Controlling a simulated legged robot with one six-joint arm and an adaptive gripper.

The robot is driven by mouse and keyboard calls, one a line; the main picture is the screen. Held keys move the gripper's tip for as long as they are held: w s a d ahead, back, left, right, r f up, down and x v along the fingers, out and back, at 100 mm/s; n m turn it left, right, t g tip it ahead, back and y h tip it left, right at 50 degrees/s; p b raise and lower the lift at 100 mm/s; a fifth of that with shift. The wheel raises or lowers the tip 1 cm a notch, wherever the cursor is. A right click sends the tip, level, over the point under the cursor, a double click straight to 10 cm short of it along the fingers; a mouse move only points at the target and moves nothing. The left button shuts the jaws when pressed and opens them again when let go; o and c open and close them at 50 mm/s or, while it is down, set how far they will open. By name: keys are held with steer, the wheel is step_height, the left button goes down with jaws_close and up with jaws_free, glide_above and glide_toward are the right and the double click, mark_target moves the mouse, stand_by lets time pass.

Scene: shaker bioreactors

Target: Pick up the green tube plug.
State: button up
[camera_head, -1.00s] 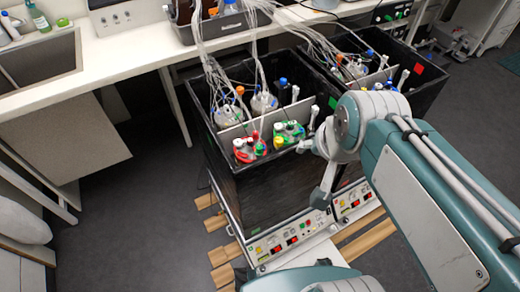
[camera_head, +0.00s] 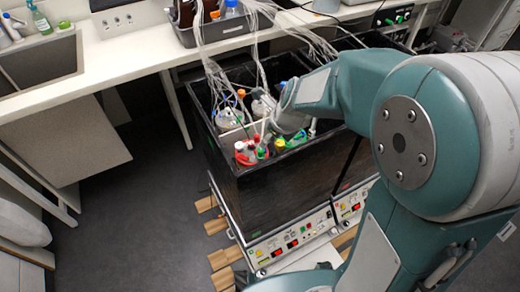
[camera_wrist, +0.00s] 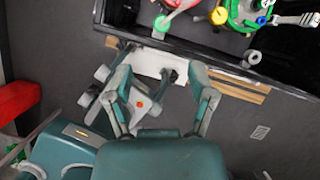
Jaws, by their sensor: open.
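Green pieces (camera_head: 280,143) show among the caps of the right-hand flask in the near black bin in the head view. In the wrist view, a green-rimmed cap cluster (camera_wrist: 233,12) is at the top right, cut by the frame edge. I cannot tell which green piece is the tube plug. My gripper (camera_wrist: 163,92) is open and empty in the wrist view, its fingers apart, with the cluster beyond and to the right of it. In the head view my arm reaches over the bin and hides part of its right side; the fingertips are not clear there.
A red-topped flask (camera_head: 245,153) stands left of the green pieces. The black bin's rim (camera_head: 262,168) stands between the flasks and the floor. Loose tubing (camera_head: 203,60) hangs down from the bench. Open floor (camera_head: 130,215) lies to the left.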

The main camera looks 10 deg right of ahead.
mark_target(262, 151)
steer(key=shift+m, duration=0.5)
steer(key=x, duration=1.1)
steer(key=shift+w+f, duration=0.15)
steer(key=shift+f, duration=0.25)
steer(key=shift+d, duration=0.1)
steer(key=c, duration=0.9)
